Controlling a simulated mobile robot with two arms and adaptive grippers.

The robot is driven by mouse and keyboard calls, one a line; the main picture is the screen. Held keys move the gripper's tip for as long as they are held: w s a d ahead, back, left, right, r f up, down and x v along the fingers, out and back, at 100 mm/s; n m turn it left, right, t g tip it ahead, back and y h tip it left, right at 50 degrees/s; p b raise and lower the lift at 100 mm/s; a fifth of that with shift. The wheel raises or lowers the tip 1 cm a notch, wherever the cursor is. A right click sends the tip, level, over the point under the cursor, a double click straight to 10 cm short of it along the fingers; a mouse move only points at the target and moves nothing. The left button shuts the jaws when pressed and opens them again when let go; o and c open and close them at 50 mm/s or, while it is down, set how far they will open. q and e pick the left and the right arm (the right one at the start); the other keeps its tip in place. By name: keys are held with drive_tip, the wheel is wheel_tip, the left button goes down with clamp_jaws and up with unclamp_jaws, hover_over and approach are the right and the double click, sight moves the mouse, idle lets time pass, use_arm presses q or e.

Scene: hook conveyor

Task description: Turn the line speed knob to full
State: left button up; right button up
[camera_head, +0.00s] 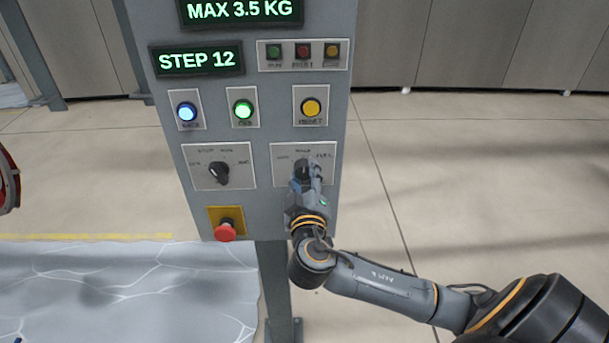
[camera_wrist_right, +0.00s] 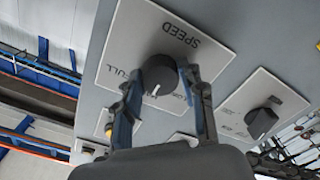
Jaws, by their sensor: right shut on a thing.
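The line speed knob (camera_head: 302,170) is a black round knob on a pale plate (camera_head: 283,156) at the lower right of the grey control panel. In the right wrist view the knob (camera_wrist_right: 158,74) sits between my two fingers, and its plate (camera_wrist_right: 140,35) reads SPEED upside down, with FULL at the left. The knob's white mark points down in that view; the label it faces is partly hidden. My right gripper (camera_head: 309,174) is shut on the knob, partly covering it in the head view. My left gripper is not in view.
A second black knob (camera_head: 218,172) is to the left, with a red emergency button (camera_head: 225,231) below it. Lit blue (camera_head: 187,112) and green (camera_head: 243,109) buttons and a yellow button (camera_head: 311,107) are above. The floor right of the panel is open.

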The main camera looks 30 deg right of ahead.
drive_tip(key=m+b, duration=0.4)
drive_tip(key=b, duration=0.1)
drive_tip(key=m+b, duration=0.1)
drive_tip(key=b, duration=0.1)
drive_tip(key=shift+f+m+b, duration=0.3)
drive_tip(key=shift+m+b, duration=0.05)
drive_tip(key=shift+m, duration=0.05)
drive_tip(key=m+b, duration=0.2)
drive_tip(key=shift+r+m, duration=0.1)
drive_tip(key=shift+m, duration=0.2)
drive_tip(key=shift+r+m+b, duration=0.2)
drive_tip(key=shift+m+b, duration=0.75)
drive_tip(key=shift+m, duration=0.75)
drive_tip(key=shift+a, duration=0.1)
drive_tip(key=o, duration=1.2)
